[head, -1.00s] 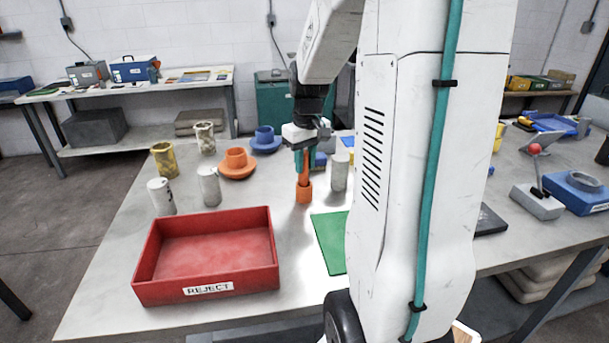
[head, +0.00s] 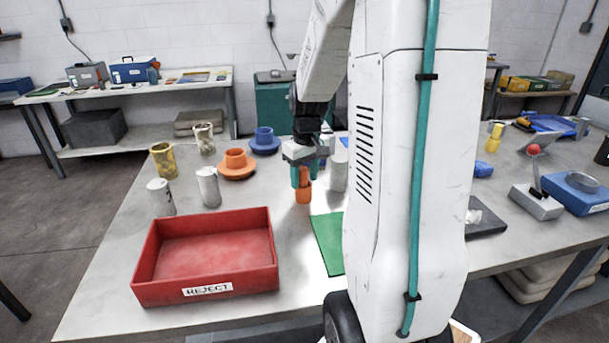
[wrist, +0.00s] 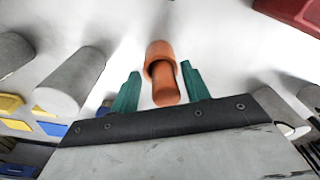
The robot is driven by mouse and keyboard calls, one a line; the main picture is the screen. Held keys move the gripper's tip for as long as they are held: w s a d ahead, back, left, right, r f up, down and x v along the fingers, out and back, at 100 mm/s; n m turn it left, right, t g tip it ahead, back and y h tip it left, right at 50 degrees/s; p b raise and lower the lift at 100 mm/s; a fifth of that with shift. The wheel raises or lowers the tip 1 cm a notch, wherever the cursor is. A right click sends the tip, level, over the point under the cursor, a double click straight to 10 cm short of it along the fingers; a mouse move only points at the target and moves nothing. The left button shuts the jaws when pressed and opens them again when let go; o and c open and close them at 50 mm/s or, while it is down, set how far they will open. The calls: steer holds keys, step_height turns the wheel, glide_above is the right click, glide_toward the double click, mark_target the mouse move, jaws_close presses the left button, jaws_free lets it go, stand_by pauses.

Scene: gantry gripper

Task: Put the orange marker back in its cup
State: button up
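The orange marker (wrist: 166,88) stands in the orange cup (wrist: 160,50) in the wrist view, its upper end sticking out toward the camera. My gripper (wrist: 161,82) has its two teal fingers apart, one on each side of the marker, with visible gaps to it. In the head view my gripper (head: 302,176) points down just over the orange cup (head: 303,195), which stands on the table. There the fingers mostly hide the marker.
A red REJECT tray (head: 207,285) is at the front left. A green mat (head: 328,240) lies right of the cup. A grey cylinder (head: 338,176) stands close right of my gripper. An orange flanged piece (head: 237,170) and several cylinders are to the left.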

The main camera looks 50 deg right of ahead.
steer(key=shift+r, duration=0.15)
steer(key=r, duration=1.1)
steer(key=shift+s+a+r, duration=0.15)
steer(key=shift+s+r, duration=0.25)
steer(key=s+a+r+n, duration=0.1)
steer(key=s+a, duration=0.4)
steer(key=a, duration=0.5)
steer(key=s+a+r, duration=0.1)
steer(key=s+a, duration=0.4)
steer(key=a, duration=0.5)
steer(key=s+a+f+n, duration=0.1)
steer(key=s+a+f, duration=0.1)
steer(key=s+a, duration=0.3)
steer(key=shift+s+a+f, duration=0.25)
steer(key=shift+s+a, duration=0.1)
steer(key=shift+s, duration=0.7)
